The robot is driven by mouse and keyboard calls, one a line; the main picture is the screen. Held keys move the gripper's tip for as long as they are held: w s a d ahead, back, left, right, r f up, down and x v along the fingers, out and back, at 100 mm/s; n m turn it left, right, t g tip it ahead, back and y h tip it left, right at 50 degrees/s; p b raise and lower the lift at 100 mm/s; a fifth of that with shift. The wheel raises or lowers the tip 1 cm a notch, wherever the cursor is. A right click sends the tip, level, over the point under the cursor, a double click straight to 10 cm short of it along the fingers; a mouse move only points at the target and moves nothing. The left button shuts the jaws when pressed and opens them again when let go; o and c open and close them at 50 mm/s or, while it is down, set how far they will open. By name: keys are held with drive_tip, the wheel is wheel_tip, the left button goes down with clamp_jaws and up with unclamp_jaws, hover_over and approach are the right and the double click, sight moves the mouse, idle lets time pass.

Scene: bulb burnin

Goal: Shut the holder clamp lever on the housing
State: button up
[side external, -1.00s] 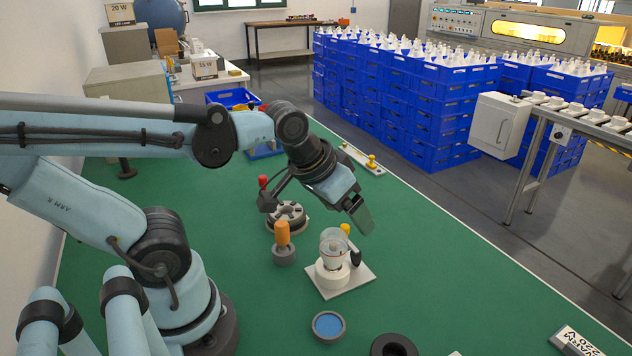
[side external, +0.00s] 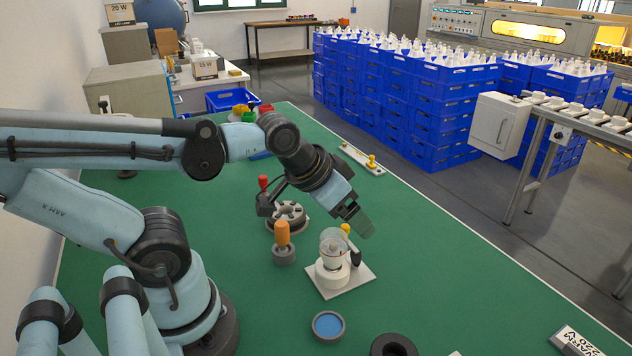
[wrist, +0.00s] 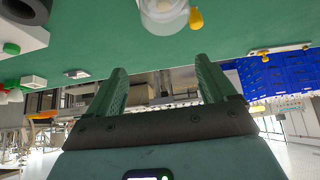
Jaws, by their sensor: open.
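The white housing (side external: 333,277) stands on a square white plate (side external: 358,287) on the green bench and has a clear glass cup (side external: 333,243) on top. A yellow knob (side external: 345,229) shows beside the cup, and a black lever-like part (side external: 355,257) is at the housing's right side. Which of these is the clamp lever I cannot tell for sure. My gripper (side external: 361,224) is open and empty, above and behind the housing. In the wrist view, the cup (wrist: 163,14) and yellow knob (wrist: 195,18) lie beyond my open fingers (wrist: 160,78), apart from them.
A grey round fixture (side external: 288,214) and a red-knobbed lever (side external: 263,181) are behind left. An orange-handled tool (side external: 283,236) stands left of the housing. A blue-filled dish (side external: 328,325) and a black ring (side external: 393,346) are in front.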

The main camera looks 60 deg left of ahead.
sight(345, 225)
drive_tip(key=shift+c, duration=0.4)
drive_tip(key=shift+c, duration=1.3)
drive_tip(key=shift+w+a+r+n+g, duration=0.2)
drive_tip(key=shift+r+n+g, duration=0.1)
drive_tip(key=shift+n, duration=0.2)
drive_tip(key=shift+c, duration=1.1)
drive_tip(key=w+a+r+n+g, duration=0.1)
drive_tip(key=n, duration=0.2)
drive_tip(key=w+a+r+n+g, duration=0.1)
drive_tip(key=n+g, duration=0.1)
drive_tip(key=n, duration=0.1)
drive_tip(key=a+r+n+g, duration=0.1)
drive_tip(key=a+n+g, duration=0.1)
drive_tip(key=n, duration=0.1)
drive_tip(key=shift+w+r, duration=0.1)
drive_tip(key=shift+w, duration=0.3)
drive_tip(key=shift+c, duration=0.7)
drive_tip(key=shift+w+a+f+n+g, duration=0.1)
drive_tip(key=shift+a+f+n+g, duration=0.35)
drive_tip(key=shift+f, duration=1.45)
drive_tip(key=shift+w+f+n+g, duration=0.1)
drive_tip(key=shift+f+n, duration=0.65)
drive_tip(key=shift+f, duration=1.15)
drive_tip(key=shift+w+a+f+n+g, duration=0.1)
drive_tip(key=shift+a+f+n+g, duration=0.35)
drive_tip(key=shift+f, duration=1.45)
drive_tip(key=shift+d, duration=0.2)
clamp_jaws()
